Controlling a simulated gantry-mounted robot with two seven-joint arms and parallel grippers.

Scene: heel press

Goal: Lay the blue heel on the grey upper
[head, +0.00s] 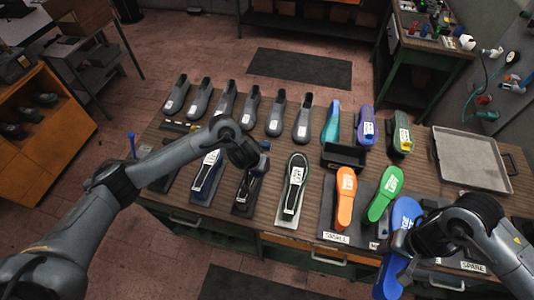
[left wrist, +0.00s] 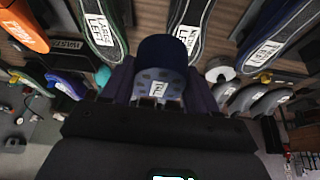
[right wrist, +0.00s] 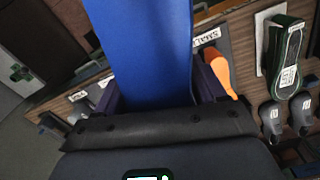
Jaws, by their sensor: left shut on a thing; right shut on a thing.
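My left gripper (head: 258,160) is shut on the dark blue heel (left wrist: 160,55), a short rounded piece with a small white label. It shows between the fingers in the left wrist view, and the arm mostly hides it in the head view. The grey upper (head: 246,190), dark with a white label, lies on a dark pad just below and in front of the left gripper. It also shows beyond the heel in the left wrist view (left wrist: 194,22). I cannot tell whether they touch. My right gripper (head: 412,235) is shut on a long bright blue sole (right wrist: 152,45) at the table's front right.
A blue-edged upper (head: 208,174) and a green-edged upper (head: 293,190) flank the grey one. An orange sole (head: 345,198) and a green sole (head: 384,194) stand right of them. Several grey shoe forms (head: 251,106) line the back. A metal tray (head: 472,158) lies right.

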